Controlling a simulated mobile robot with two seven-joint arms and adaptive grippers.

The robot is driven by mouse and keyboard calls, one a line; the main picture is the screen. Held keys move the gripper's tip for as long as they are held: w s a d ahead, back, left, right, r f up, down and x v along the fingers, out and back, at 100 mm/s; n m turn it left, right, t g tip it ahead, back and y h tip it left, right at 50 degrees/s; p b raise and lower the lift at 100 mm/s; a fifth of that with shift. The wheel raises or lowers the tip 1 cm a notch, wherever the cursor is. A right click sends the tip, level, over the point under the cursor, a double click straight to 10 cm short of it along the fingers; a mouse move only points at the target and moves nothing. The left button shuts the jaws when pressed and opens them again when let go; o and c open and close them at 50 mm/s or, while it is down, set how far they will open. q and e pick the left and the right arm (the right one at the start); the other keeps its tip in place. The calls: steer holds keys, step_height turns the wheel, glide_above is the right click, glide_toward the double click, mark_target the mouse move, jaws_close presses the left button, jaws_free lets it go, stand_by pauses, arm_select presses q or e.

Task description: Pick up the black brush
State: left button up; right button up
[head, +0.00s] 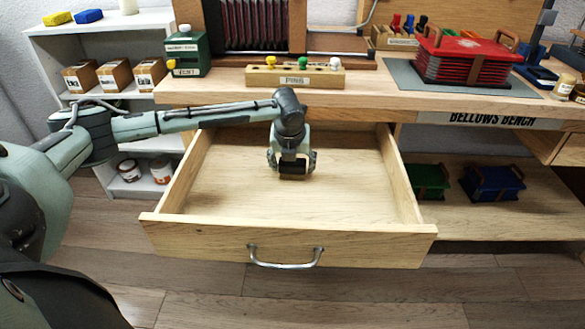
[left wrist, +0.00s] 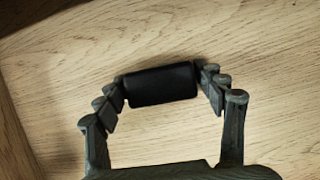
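The black brush (head: 292,169) is in the open wooden drawer (head: 215,232), with a brownish strip along its lower side. My left gripper (head: 292,167) reaches down into the drawer with one finger at each end of the brush. In the left wrist view, the black brush (left wrist: 161,84) lies crosswise between the fingertips of the left gripper (left wrist: 160,83), and both tips appear to touch its ends. I cannot tell whether the brush is clear of the drawer floor. My right gripper is not in view.
The rest of the drawer looks empty. Its front panel has a metal handle (head: 285,265). Above the drawer is the bench top (head: 370,92), with a pin block (head: 295,78), a green box (head: 187,52) and red bellows (head: 462,58). A white shelf stands at the left.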

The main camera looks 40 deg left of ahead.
arm_select(q)
steer(key=c, duration=0.7)
steer(key=shift+r, duration=0.5)
steer(key=r, duration=0.3)
steer(key=shift+s+a+r, duration=0.25)
steer(key=shift+r, duration=0.05)
steer(key=shift+s+a+r+p, duration=0.15)
steer(key=shift+s+a+r, duration=0.85)
steer(key=shift+s, duration=0.6)
steer(key=shift+s+a+r+p, duration=0.15)
steer(key=shift+s+a+r, duration=0.7)
steer(key=shift+s+r, duration=0.5)
steer(key=shift+s+a+r+p, duration=0.15)
steer(key=shift+s+a+r, duration=0.75)
steer(key=shift+s, duration=0.9)
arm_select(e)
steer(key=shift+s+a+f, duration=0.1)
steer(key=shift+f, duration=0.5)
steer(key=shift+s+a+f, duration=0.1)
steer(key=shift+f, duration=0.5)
